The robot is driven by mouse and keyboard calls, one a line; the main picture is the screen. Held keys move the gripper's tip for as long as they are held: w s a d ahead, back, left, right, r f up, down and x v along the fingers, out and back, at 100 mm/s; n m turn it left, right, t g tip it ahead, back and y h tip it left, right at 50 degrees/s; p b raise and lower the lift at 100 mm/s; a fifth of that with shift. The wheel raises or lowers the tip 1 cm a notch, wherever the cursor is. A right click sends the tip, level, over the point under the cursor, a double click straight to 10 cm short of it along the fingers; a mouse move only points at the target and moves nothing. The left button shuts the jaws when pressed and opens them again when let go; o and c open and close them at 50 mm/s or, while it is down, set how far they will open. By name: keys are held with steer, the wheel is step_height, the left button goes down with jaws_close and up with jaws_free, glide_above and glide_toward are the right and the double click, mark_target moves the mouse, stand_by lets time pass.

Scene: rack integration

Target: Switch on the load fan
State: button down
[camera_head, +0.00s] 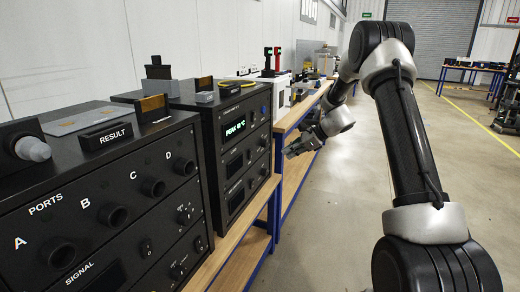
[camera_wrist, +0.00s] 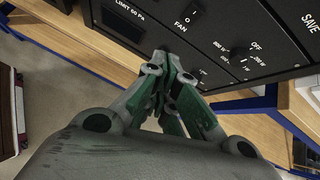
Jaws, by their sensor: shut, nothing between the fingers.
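The fan switch (camera_wrist: 194,12) is a small dark switch above the FAN label on a black panel, at the top of the wrist view. I cannot tell its position. My gripper (camera_wrist: 168,62) is shut and empty, with its fingertips just below the switch in that picture; contact with the panel cannot be told. A load knob (camera_wrist: 240,54) with OFF and watt marks sits to the right.
A black PORTS unit (camera_head: 95,165) stands nearer on the wooden bench (camera_head: 228,245). A dark display (camera_wrist: 122,18) sits left of the switch, and a SAVE label (camera_wrist: 310,22) is at far right. The floor (camera_head: 330,220) right of the bench is clear.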

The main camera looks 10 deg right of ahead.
steer(key=w+r+m, duration=0.1)
steer(key=w+m, duration=0.1)
steer(key=m, duration=0.1)
steer(key=shift+w+a+r+t, duration=0.2)
steer(key=shift+a+r+t, duration=0.1)
steer(key=shift+r+t, duration=0.1)
glide_toward(251, 157)
steer(key=x, duration=0.4)
steer(key=shift+w+f, duration=0.2)
steer(key=shift+f, duration=0.2)
steer(key=shift+a, duration=0.1)
